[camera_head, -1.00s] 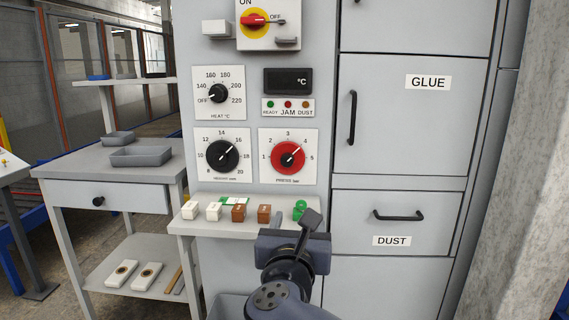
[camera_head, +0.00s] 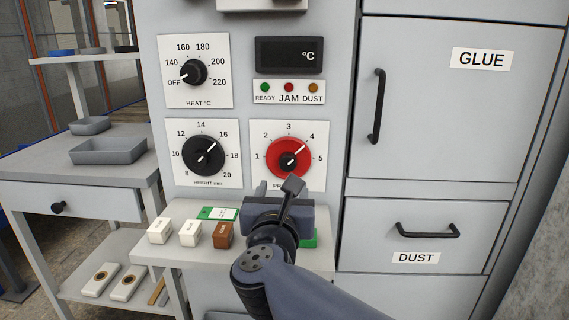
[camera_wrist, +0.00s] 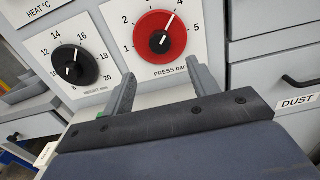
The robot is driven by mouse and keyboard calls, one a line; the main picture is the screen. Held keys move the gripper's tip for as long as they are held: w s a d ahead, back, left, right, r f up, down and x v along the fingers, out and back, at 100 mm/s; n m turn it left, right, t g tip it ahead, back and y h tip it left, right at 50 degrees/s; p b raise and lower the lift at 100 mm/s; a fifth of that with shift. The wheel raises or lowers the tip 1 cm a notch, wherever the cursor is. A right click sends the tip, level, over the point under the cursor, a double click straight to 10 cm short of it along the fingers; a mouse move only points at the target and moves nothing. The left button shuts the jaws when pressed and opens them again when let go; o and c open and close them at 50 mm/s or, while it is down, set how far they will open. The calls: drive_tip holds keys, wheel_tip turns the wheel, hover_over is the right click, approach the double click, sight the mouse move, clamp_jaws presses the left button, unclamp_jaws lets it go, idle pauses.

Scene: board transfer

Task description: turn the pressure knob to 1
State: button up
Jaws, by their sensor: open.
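The pressure knob (camera_head: 289,158) is a red disc with a black centre on a white plate marked 1 to 5. Its white pointer slants up and right, at about 4. It also shows in the wrist view (camera_wrist: 160,36), with the pointer towards 4. My gripper (camera_head: 277,189) is open and empty, just below the knob in the head view, covering part of the plate's lower label. In the wrist view my gripper's fingers (camera_wrist: 160,74) stand apart below the knob, not touching it.
The black height knob (camera_head: 203,155) is left of the pressure knob, the heat knob (camera_head: 193,73) above it. Cabinet doors with handles (camera_head: 377,106) stand at right.

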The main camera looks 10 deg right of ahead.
sight(287, 166)
drive_tip(key=b+x, duration=0.1)
drive_tip(key=x, duration=0.9)
drive_tip(key=shift+w+b, duration=0.1)
drive_tip(key=shift+b, duration=0.3)
drive_tip(key=shift+c, duration=0.6)
drive_tip(key=c, duration=0.9)
